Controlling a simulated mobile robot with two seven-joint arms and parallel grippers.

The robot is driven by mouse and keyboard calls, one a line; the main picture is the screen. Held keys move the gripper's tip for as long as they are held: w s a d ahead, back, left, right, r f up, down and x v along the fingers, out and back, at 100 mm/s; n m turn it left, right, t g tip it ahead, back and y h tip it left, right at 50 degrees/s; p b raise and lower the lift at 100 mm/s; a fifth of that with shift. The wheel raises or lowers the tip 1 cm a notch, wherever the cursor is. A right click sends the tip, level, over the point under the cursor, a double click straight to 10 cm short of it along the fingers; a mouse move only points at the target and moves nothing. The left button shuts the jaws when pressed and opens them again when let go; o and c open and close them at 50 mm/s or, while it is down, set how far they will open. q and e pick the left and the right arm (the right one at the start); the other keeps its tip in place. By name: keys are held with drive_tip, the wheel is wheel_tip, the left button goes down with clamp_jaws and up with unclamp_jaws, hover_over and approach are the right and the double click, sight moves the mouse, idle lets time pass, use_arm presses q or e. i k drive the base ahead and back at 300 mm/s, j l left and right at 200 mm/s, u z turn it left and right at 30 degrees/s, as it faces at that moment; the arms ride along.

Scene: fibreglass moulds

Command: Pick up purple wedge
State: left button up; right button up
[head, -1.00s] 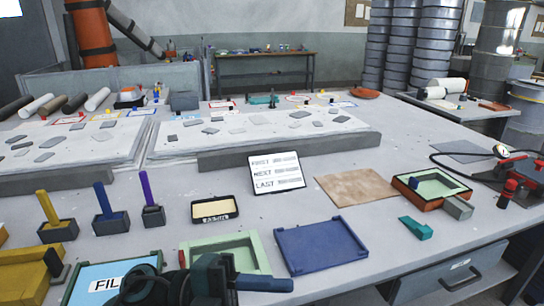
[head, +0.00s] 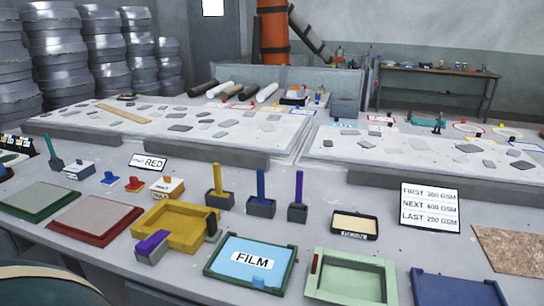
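The purple wedge (head: 152,245) is a small block with a purple top and a grey lower part. A dark rounded shape at the bottom left corner is probably part of my arm.
A tray marked FILM (head: 282,257) and a pale green mould (head: 350,275) lie right of the wedge. Red (head: 95,218) and green (head: 38,200) framed panels lie left. Yellow, blue and purple upright sticks in dark blocks, including the purple stick (head: 298,187), stand behind.

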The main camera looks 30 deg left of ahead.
sight(144, 249)
drive_tip(key=u, duration=1.95)
drive_tip(key=i+j, duration=0.15)
drive_tip(key=j, duration=0.2)
drive_tip(key=i+j, duration=0.1)
drive_tip(key=j, duration=0.2)
drive_tip(key=i+j, duration=0.15)
drive_tip(key=j, duration=0.2)
drive_tip(key=i+j, duration=0.1)
drive_tip(key=j, duration=0.25)
